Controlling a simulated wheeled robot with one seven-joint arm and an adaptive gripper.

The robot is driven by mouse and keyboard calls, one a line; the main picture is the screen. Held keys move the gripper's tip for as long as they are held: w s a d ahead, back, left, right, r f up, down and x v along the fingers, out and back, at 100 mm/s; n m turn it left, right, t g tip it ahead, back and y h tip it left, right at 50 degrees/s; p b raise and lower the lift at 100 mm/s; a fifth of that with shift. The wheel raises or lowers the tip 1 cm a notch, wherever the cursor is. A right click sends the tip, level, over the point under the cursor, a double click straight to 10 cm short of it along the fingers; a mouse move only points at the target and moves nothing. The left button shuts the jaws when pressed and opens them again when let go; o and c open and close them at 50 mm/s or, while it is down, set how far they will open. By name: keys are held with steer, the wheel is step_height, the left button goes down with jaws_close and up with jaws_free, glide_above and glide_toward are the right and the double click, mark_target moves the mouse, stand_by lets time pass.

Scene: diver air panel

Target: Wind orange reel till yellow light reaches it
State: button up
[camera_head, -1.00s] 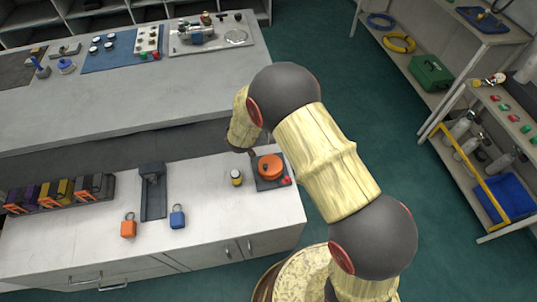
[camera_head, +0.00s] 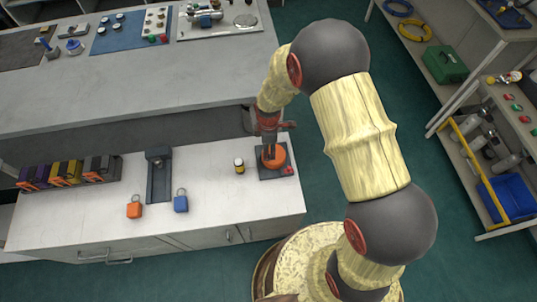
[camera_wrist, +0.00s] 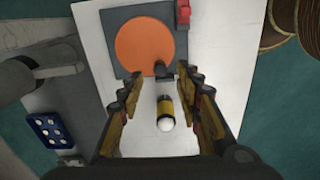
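The orange reel (camera_head: 279,153) is a flat round disc on a dark square base (camera_head: 263,173) near the right end of the near counter. In the wrist view the reel (camera_wrist: 140,45) has a dark knob (camera_wrist: 161,70) at its edge. A small yellow-banded cylinder with a white top (camera_head: 239,166) stands left of the base; it also shows in the wrist view (camera_wrist: 166,112), and I cannot tell whether it is lit. My gripper (camera_head: 270,148) is over the reel, pointing down. In the wrist view its fingers (camera_wrist: 165,95) are apart with nothing held.
A red piece (camera_head: 289,170) sits at the base's corner. Orange (camera_head: 134,208) and blue (camera_head: 181,202) padlocks, a dark holder (camera_head: 158,178) and a row of dark blocks (camera_head: 68,172) lie further left. Bare counter lies between. Shelves stand at the right.

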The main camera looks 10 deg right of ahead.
step_height(320, 180, down, 4)
steer(key=shift+f+b, duration=0.2)
steer(key=shift+b, duration=0.35)
steer(key=shift+c, duration=0.8)
jaws_close()
